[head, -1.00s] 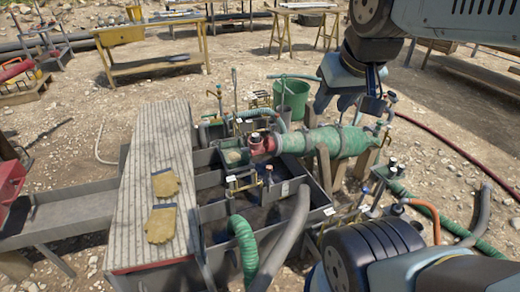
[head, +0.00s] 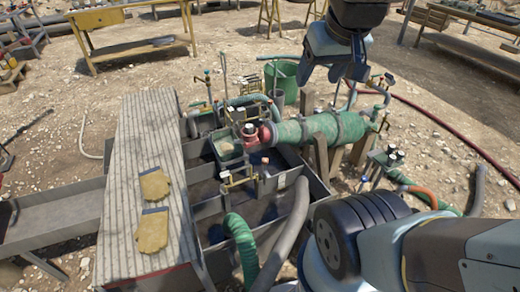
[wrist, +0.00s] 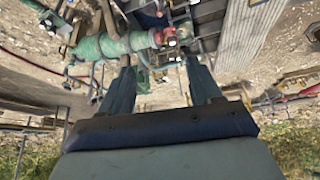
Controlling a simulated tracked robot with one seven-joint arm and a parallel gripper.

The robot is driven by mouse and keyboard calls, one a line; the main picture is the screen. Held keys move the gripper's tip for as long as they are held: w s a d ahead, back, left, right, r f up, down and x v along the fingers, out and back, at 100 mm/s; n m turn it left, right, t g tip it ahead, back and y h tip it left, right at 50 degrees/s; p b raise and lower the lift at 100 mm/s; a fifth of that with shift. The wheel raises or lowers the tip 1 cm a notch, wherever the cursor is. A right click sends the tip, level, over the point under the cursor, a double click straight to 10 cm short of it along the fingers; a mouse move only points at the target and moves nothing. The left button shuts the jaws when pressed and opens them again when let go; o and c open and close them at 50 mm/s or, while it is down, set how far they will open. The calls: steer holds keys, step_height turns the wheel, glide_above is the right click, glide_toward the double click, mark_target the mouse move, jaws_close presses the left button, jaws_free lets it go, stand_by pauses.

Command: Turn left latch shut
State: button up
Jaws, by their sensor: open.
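My gripper (head: 335,73) hangs with its fingers apart and empty, above and behind the green pipe (head: 320,128) in the head view. In the wrist view my gripper (wrist: 158,65) shows two blue-grey fingers with a clear gap. The grey tank (head: 317,187) has several dark compartments. A small brass fitting (head: 238,181) sits across the tank's near part; I cannot tell whether it is the left latch. More small brass fittings (head: 250,86) stand at the tank's far end. No latch position can be made out at this size. The gripper touches none of these.
A ribbed walkway (head: 140,215) with two yellow gloves (head: 153,185) lies left of the tank. A green hose (head: 243,245) and a grey hose (head: 290,220) rise at the near side. A red fitting (head: 250,135) caps the pipe. A green bucket (head: 280,75) stands behind.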

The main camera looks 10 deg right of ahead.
steer(key=w+f+g+y, duration=0.15)
steer(key=w+f, duration=0.25)
steer(key=w, duration=1.1)
steer(key=g+h, duration=0.2)
steer(key=g, duration=0.2)
glide_above(265, 159)
step_height(265, 159, down, 43)
steer(key=shift+y, duration=0.25)
step_height(265, 159, down, 15)
steer(key=shift+s+r, duration=0.1)
steer(key=shift+r, duration=0.05)
steer(key=shift+c, duration=0.4)
steer(key=c, duration=1)
steer(key=shift+o, duration=0.2)
